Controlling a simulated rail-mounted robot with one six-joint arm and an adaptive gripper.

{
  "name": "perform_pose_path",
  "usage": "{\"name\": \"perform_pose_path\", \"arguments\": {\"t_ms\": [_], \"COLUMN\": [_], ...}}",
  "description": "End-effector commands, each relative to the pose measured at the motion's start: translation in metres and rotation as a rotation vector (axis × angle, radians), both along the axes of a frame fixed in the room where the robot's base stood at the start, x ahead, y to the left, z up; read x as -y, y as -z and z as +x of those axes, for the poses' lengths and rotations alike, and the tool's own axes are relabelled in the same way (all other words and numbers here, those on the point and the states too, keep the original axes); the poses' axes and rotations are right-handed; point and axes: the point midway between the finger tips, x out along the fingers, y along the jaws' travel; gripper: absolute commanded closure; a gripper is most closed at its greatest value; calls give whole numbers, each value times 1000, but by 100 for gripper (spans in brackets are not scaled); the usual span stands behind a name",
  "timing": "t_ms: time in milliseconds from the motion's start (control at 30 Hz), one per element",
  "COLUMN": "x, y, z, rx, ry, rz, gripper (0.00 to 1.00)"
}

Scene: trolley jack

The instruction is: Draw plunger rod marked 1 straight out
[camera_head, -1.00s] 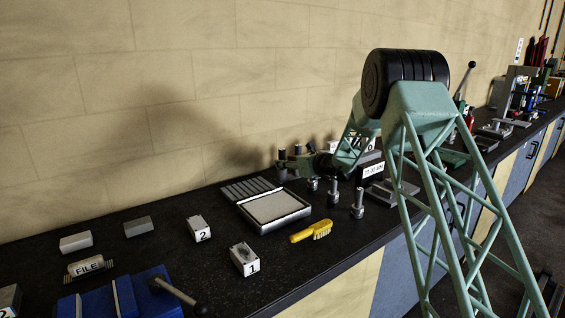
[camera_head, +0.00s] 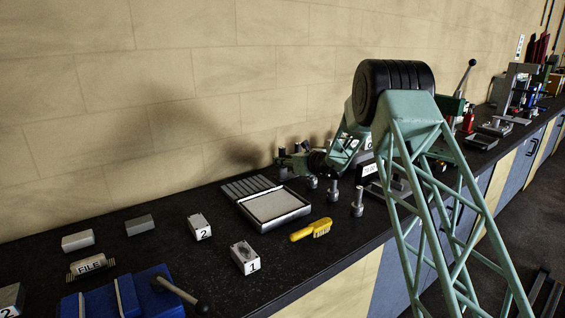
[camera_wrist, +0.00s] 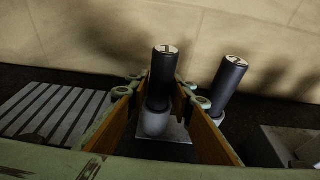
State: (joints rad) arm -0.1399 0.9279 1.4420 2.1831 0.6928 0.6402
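The plunger rod marked 1 (camera_wrist: 162,82) is a black upright cylinder with a pale numbered cap, standing on a grey round body and square base in the wrist view. The rod marked 2 (camera_wrist: 228,82) stands just to its right and leans right in the picture. My gripper (camera_wrist: 160,92) is open, with one finger on each side of rod 1; narrow gaps seem to show, and I cannot tell if either finger touches it. In the head view my gripper (camera_head: 302,163) is small and dark by the wall, and the rods are partly hidden.
A grey ribbed plate (camera_wrist: 50,112) lies left of the rods. The wall is close behind.

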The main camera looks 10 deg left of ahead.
Motion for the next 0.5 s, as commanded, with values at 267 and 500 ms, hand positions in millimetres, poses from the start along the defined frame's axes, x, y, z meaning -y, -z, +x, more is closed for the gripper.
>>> {"name": "perform_pose_path", "arguments": {"t_ms": [267, 500], "x": [0, 0], "y": [-1, -6], "z": [0, 0], "rx": [1, 1], "ry": [0, 0], "rz": [1, 0], "gripper": [95, 95]}}
